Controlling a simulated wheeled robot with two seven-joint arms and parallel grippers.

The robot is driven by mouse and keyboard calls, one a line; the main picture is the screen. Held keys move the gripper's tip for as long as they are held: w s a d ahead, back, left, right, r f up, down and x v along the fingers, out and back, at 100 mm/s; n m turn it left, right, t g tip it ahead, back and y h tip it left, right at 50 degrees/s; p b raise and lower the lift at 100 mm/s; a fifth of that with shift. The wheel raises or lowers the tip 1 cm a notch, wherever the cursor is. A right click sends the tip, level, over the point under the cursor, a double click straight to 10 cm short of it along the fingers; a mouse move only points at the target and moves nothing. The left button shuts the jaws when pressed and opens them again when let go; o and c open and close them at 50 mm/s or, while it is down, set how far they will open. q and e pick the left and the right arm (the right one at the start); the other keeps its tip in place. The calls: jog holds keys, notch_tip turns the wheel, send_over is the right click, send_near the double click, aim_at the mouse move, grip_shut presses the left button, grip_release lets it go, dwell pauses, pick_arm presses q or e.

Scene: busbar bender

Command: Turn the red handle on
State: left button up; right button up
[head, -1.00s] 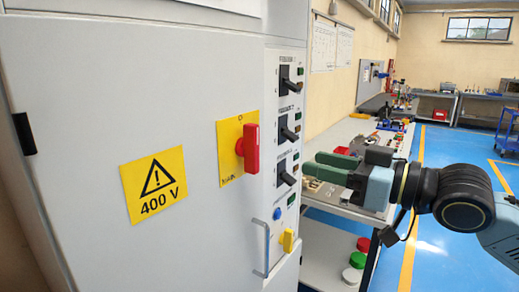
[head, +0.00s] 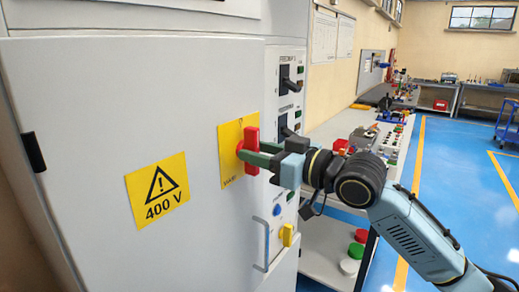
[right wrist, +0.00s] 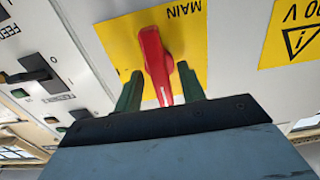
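The red handle (head: 251,150) sits on a yellow plate (head: 229,135) on the grey cabinet door, and it stands upright in the head view. My right gripper (head: 247,155) reaches it from the right, with its green fingers at the handle. In the right wrist view the red handle (right wrist: 155,62) lies between the two spread fingers of the right gripper (right wrist: 160,85). Gaps show between the handle and both fingers, so the gripper is open around it. My left gripper is not in view.
A yellow 400 V warning sign (head: 158,190) is on the door left of the handle. A vertical door handle (head: 266,245), a blue button (head: 277,210) and a yellow switch (head: 287,235) lie below right. Black switches (head: 285,80) line the cabinet's right strip.

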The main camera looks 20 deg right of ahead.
jog(key=shift+w+a, duration=0.1)
grip_shut()
dwell(0.4)
